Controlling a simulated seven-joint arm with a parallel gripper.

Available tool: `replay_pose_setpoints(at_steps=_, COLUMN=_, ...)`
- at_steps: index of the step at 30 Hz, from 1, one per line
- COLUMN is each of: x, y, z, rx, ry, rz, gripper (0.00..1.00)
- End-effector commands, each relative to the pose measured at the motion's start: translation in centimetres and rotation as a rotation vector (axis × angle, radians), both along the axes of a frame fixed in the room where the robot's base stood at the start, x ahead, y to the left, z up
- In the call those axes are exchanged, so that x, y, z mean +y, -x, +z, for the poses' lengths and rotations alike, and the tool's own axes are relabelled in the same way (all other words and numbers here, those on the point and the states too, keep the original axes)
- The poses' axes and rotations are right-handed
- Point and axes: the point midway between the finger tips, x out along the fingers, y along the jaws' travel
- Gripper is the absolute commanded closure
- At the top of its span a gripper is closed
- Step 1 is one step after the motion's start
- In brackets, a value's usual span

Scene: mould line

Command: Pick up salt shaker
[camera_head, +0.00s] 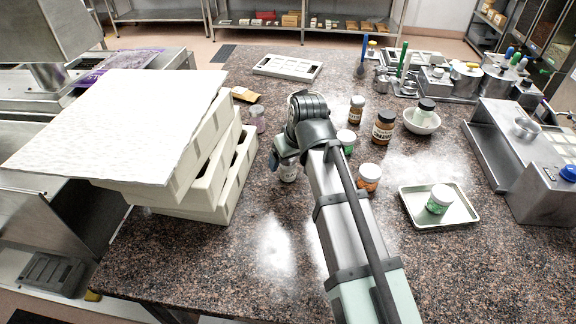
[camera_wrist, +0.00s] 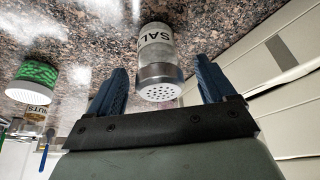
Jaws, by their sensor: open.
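The salt shaker (camera_wrist: 157,52) has a clear body, a label reading "SAL" and a perforated metal cap. In the wrist view it lies between the two dark blue fingers of my gripper (camera_wrist: 161,78), with a visible gap on each side. My gripper is open and not clamped on it. In the head view the salt shaker (camera_head: 288,174) shows just below my gripper (camera_head: 283,155), on the speckled counter (camera_head: 265,265). My wrist hides part of it there.
A stack of cream trays (camera_head: 228,185) under a white sheet stands close on the left. Spice jars (camera_head: 383,128) stand to the right of my arm. A metal tray (camera_head: 470,215) holds a green-labelled jar (camera_head: 440,199). A bowl (camera_head: 422,124) holds another shaker. The front counter is clear.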

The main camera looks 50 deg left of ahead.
Motion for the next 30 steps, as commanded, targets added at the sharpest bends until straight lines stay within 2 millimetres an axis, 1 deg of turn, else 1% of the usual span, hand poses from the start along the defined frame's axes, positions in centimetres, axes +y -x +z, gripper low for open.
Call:
replay_pose_setpoints(at_steps=3, x=0.4, y=-0.1, z=-1.5, rx=0.001, ry=0.002, rz=0.0, gripper=0.17)
replay_pose_setpoints(at_steps=9, x=1.2, y=-0.3, z=-3.4, rx=0.0, ry=0.001, rz=0.0, gripper=0.17)
replay_pose_setpoints(at_steps=17, x=1.3, y=-0.3, z=-3.6, rx=0.0, ry=0.0, rz=0.0, gripper=0.17)
replay_pose_setpoints(at_steps=20, x=1.3, y=-0.3, z=-3.6, rx=0.0, ry=0.0, rz=0.0, gripper=0.24)
replay_pose_setpoints(at_steps=30, x=1.3, y=-0.3, z=-3.6, rx=0.0, ry=0.0, rz=0.0, gripper=0.57)
